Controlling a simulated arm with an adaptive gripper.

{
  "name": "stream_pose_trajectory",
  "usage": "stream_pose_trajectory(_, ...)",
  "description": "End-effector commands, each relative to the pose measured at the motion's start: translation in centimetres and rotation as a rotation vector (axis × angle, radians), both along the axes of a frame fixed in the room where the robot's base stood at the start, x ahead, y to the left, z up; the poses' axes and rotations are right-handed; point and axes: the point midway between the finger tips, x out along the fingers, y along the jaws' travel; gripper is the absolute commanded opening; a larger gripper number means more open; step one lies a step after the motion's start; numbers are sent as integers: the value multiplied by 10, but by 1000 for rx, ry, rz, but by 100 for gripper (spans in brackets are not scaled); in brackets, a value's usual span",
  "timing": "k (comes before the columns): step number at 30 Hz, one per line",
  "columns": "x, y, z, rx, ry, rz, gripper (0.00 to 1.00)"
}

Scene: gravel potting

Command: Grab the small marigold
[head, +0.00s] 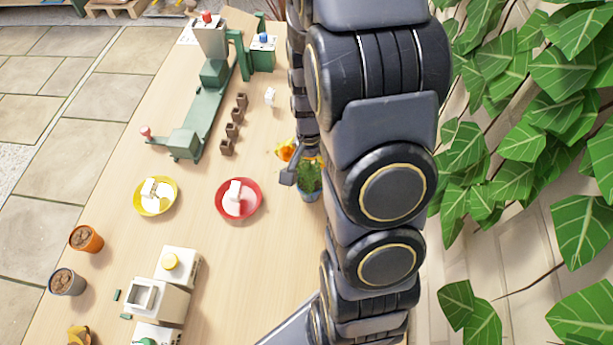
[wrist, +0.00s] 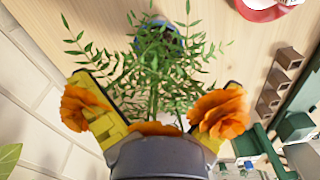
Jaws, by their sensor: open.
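The small marigold has orange flowers (head: 285,150) and feathery green leaves (head: 309,176). It stands in a blue pot (head: 308,196) on the table, right of the red dish, partly hidden by my arm. In the wrist view its foliage (wrist: 155,62) rises from the pot (wrist: 160,28), with orange blooms (wrist: 220,112) close to the camera. My gripper (wrist: 156,88) is open, its yellow-padded fingers on either side of the leafy stems. Blooms overlap both fingers, so I cannot tell whether they touch. The gripper shows only partly in the head view (head: 303,160).
A red dish (head: 259,209) and a yellow dish (head: 176,202) hold white items. Several small brown pots (head: 232,131) stand by a green machine (head: 206,107). A cream device (head: 160,298) and orange pot (head: 86,238) are lower left. Leafy vines (head: 535,140) cover the right wall.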

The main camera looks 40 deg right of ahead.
Motion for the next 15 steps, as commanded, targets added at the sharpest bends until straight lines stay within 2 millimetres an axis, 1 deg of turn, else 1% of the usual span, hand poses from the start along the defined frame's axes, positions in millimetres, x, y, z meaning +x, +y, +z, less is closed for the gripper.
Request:
stream_pose_trajectory(3, 0, 0, -12, 1, 0, 1, 100)
stream_pose_trajectory(11, 0, -2, -30, 2, 2, 1, 100)
stream_pose_trajectory(15, 0, -7, -48, 2, 2, 2, 100)
